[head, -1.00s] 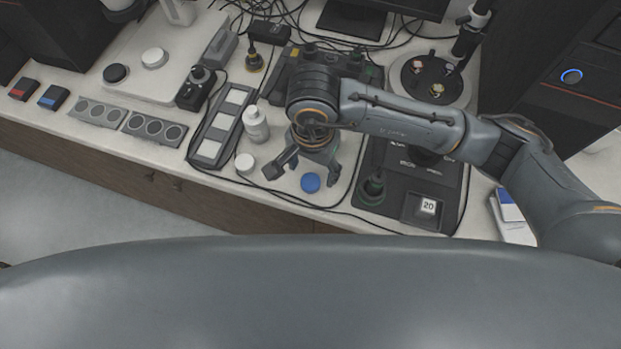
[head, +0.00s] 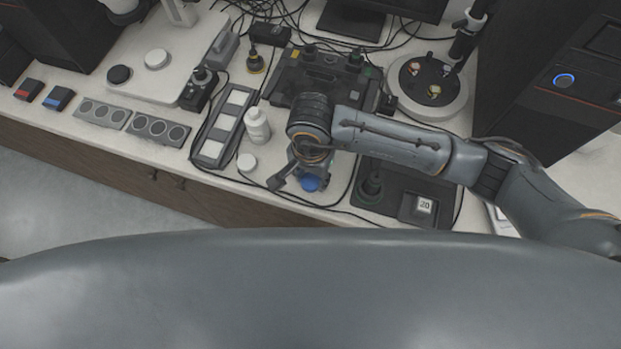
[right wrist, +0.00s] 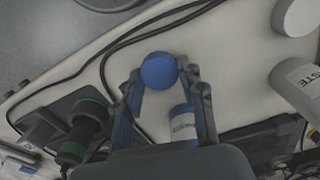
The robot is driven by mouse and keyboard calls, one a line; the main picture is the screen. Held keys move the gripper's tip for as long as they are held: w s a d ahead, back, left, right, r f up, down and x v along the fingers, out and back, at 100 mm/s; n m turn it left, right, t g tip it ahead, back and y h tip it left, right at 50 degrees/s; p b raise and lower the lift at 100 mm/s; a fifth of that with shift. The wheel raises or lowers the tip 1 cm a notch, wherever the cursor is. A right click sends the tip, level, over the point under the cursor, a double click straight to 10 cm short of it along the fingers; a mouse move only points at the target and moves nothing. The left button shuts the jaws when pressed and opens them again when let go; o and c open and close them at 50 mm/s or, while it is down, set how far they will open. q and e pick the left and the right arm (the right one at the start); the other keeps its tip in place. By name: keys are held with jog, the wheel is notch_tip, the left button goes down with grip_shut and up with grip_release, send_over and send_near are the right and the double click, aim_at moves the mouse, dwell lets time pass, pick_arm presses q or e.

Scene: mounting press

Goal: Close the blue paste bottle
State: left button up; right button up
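The blue cap (head: 310,183) lies on the table near its front edge. In the right wrist view the blue cap (right wrist: 159,70) is between the fingertips of my right gripper (right wrist: 160,74). The fingers are spread around it, with a small gap visible at the left one. The blue paste bottle (right wrist: 183,125), with a white label, shows between the fingers, nearer the palm; the gripper hides most of it in the head view. My right gripper (head: 298,180) points down over the cap there. My left gripper is not in view.
A white bottle (head: 257,125) stands left of my right gripper, with a white cap (head: 247,162) in front of it. A dark panel (head: 392,200) with a green-ringed knob is on the right. Cables run along the table's front edge.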

jog(key=shift+r, duration=0.1)
jog(key=shift+r, duration=0.2)
notch_tip(320, 180, up, 2)
jog(key=shift+w+r+b, duration=0.1)
jog(key=shift+b, duration=0.25)
jog(key=s+a+r+b, duration=0.2)
jog(key=s+a+r, duration=0.1)
jog(key=s+r, duration=0.2)
jog(key=s+a+r+b, duration=0.2)
jog(key=s+r, duration=0.3)
jog(key=s, duration=0.3)
jog(key=shift+a, duration=0.4)
jog(key=shift+r, duration=0.1)
